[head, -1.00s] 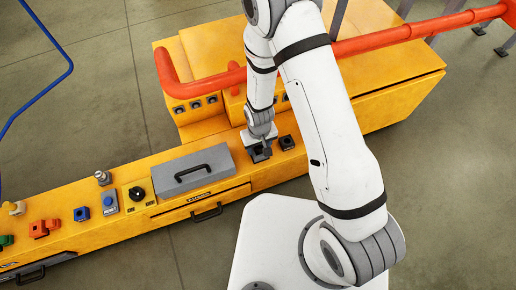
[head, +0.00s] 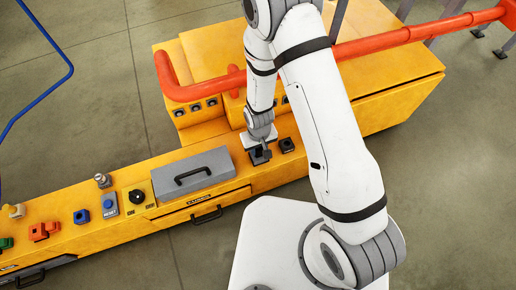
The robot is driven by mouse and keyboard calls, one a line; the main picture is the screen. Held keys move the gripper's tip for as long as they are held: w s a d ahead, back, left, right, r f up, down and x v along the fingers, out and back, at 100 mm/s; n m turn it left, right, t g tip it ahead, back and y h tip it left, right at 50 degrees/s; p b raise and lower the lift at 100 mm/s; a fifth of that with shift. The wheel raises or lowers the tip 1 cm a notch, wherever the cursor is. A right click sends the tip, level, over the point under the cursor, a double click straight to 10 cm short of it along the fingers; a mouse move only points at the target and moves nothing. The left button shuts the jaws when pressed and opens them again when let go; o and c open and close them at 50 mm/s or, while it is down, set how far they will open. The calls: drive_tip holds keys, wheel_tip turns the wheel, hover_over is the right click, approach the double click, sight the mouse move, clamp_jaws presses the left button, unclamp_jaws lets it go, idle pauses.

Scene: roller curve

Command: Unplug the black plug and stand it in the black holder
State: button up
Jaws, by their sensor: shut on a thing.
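My gripper (head: 260,154) is low over the right part of the yellow bench, pointing down and shut on a dark thing. That thing seems to be the black plug, but it is small and mostly hidden by the gripper. A small square black block with a dark opening (head: 287,145) stands on the bench just right of my gripper, apart from it. It looks like a holder. I cannot tell what lies directly under the gripper.
A grey lidded box with a black handle (head: 193,175) stands close to the left of my gripper. Several dark sockets (head: 195,107) line the yellow cabinet behind. A red pipe (head: 400,36) crosses above. Blue (head: 81,216) and orange (head: 38,231) blocks sit far left.

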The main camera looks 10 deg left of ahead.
wheel_tip(320, 180, up, 10)
drive_tip(key=p, duration=0.3)
drive_tip(key=shift+f, duration=0.25)
drive_tip(key=shift+f+b, duration=0.85)
drive_tip(key=shift+f, duration=0.35)
drive_tip(key=shift+w+d+r, duration=0.1)
